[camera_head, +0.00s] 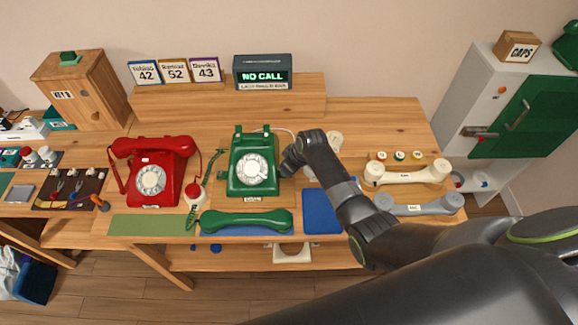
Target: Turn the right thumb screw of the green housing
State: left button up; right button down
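The green housing (251,176) is a green dial phone with a pale dial, standing upright in the middle of the table. Its green handset (247,221) lies off it on a blue mat in front. My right gripper (287,168) is at the right side of the green housing, close to or touching it. The gripper's own wrist hides its fingers and that side of the housing, so the right thumb screw does not show. I cannot tell whether the fingers are open or shut. My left gripper is not in view.
A red phone (154,174) stands to the left. A cream handset (408,173) and a grey handset (419,204) lie at the right. A blue mat (321,212) lies bare in front. A "NO CALL" display (262,72) stands behind. A cabinet (474,110) is at far right.

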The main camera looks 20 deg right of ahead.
dwell(0.3)
jog(key=c, duration=1.6)
grip_release()
jog(key=shift+o, duration=0.2)
